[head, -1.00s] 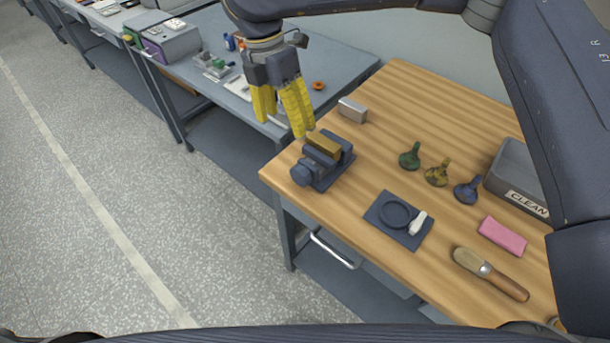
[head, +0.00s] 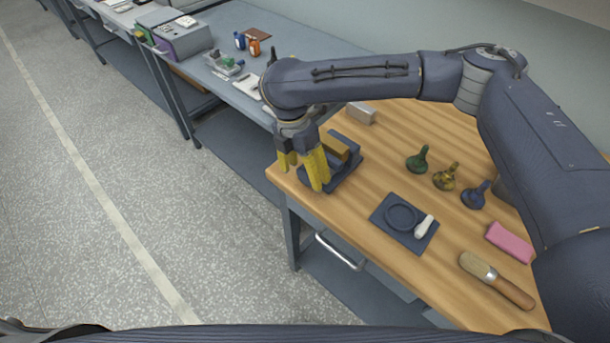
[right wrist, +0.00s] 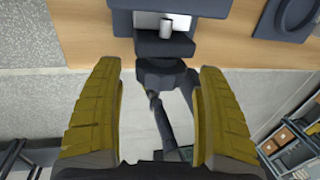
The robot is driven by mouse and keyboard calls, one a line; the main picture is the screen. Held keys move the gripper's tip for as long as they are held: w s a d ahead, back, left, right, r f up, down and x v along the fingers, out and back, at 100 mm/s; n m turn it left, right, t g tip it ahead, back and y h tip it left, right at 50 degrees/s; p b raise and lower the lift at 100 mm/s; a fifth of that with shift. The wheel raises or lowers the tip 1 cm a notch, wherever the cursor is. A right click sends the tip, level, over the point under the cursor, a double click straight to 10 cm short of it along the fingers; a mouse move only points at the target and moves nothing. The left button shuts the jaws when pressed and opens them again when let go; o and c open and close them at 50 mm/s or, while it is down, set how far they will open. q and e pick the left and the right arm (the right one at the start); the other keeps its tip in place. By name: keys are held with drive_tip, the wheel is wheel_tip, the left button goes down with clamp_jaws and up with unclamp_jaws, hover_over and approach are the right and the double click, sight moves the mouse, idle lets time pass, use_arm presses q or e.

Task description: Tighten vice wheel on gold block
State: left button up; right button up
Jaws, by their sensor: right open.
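The dark blue-grey vice (head: 350,171) stands on the near left corner of the wooden bench. The gold block (head: 334,146) sits in its top, partly hidden by my gripper. My right gripper (head: 303,180) is open, with its yellow fingers pointing down at the wheel end of the vice. The fingers hide the wheel in the head view. In the right wrist view, the dark wheel (right wrist: 164,72) shows between the open fingertips (right wrist: 158,68), apart from both, with the vice body (right wrist: 165,45) above it. My left gripper is not in view.
On the wooden bench (head: 395,150) are a silver block (head: 361,112), several small funnel-shaped pieces (head: 445,177), a dark mat (head: 391,232) with a ring and white piece, a pink block (head: 509,242) and a brush (head: 496,280). A grey side bench (head: 290,37) lies behind.

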drive_tip(key=shift+s+d+f, duration=0.1)
drive_tip(key=shift+f, duration=0.7)
drive_tip(key=c, duration=1.2)
